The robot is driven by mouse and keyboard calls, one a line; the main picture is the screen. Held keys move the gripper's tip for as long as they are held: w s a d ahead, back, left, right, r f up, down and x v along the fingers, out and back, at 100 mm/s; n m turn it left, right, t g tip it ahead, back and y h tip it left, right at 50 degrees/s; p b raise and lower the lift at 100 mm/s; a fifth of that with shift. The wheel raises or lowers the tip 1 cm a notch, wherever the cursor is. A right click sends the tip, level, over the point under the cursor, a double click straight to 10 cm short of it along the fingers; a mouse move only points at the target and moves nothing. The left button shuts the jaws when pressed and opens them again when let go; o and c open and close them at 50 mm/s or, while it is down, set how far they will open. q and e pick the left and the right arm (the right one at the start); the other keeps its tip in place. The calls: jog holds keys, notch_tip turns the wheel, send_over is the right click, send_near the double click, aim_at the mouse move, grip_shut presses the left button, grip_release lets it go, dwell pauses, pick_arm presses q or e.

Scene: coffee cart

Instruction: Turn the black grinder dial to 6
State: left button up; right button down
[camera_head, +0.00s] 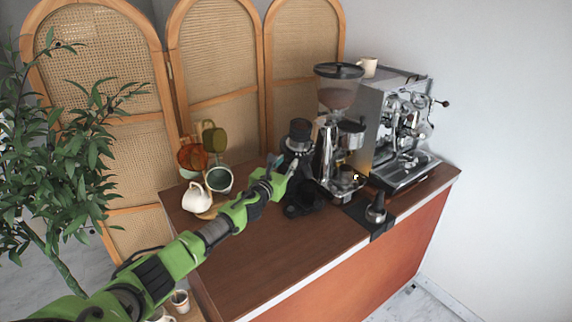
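A small black grinder (299,138) stands on the wooden counter, left of a taller chrome grinder (333,130) with a clear hopper. Its dial is too small to make out, and I cannot read any number on it. My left arm, green and black, reaches in from the lower left. My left gripper (274,168) is at the left side of the black grinder, close to its lower body; I cannot tell whether it touches. Its fingers are small and partly blend with the dark grinder, so their opening is unclear. My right gripper is not in view.
A chrome espresso machine (398,130) stands at the right, with a cup (368,67) on top. A tamper (376,208) stands on a dark mat (383,226). A white pitcher (197,198) and several cups are at the left. The counter front (270,260) is clear.

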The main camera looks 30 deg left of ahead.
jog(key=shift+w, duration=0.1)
pick_arm(q)
jog(key=s+d, duration=0.2)
jog(key=s, duration=0.9)
jog(key=shift+s+r, duration=0.4)
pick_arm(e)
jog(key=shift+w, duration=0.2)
pick_arm(q)
jog(key=shift+f, duration=0.1)
